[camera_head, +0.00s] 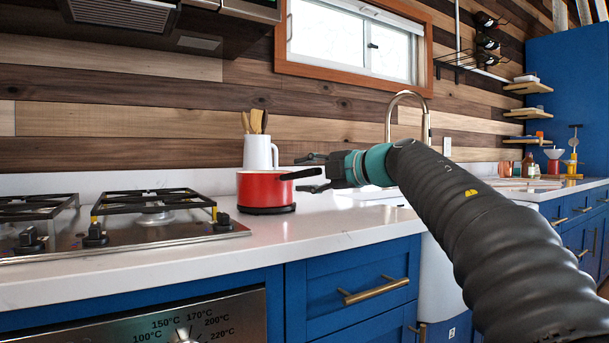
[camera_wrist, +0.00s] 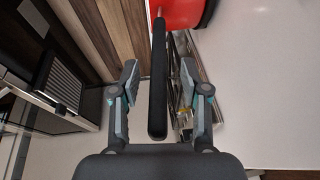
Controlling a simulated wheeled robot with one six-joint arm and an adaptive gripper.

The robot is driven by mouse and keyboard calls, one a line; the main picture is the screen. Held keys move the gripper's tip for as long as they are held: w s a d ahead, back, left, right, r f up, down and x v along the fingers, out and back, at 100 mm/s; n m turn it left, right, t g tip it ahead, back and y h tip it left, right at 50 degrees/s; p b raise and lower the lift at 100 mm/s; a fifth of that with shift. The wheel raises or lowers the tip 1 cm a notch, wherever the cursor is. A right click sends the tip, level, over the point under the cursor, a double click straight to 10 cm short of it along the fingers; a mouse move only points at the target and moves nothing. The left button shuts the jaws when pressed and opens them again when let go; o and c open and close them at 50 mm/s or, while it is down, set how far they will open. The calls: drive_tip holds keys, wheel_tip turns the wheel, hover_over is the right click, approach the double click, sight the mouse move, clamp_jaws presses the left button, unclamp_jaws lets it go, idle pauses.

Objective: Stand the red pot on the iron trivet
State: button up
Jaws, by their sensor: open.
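The pot's black handle (camera_head: 301,174) points right, toward my gripper (camera_head: 313,172). In the wrist view the handle (camera_wrist: 158,85) runs between the two open fingers of my gripper (camera_wrist: 159,75), with a gap on both sides. Part of the pot's red wall (camera_wrist: 183,12) shows at the top of that view.
A white jug (camera_head: 260,152) with wooden utensils stands behind the pot. The gas hob (camera_head: 130,228) with black grates lies to the left. A tall tap (camera_head: 390,115) rises behind my arm. The counter in front of the pot (camera_head: 300,232) is clear.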

drive_tip(key=v, duration=1.1)
drive_tip(key=shift+d, duration=0.25)
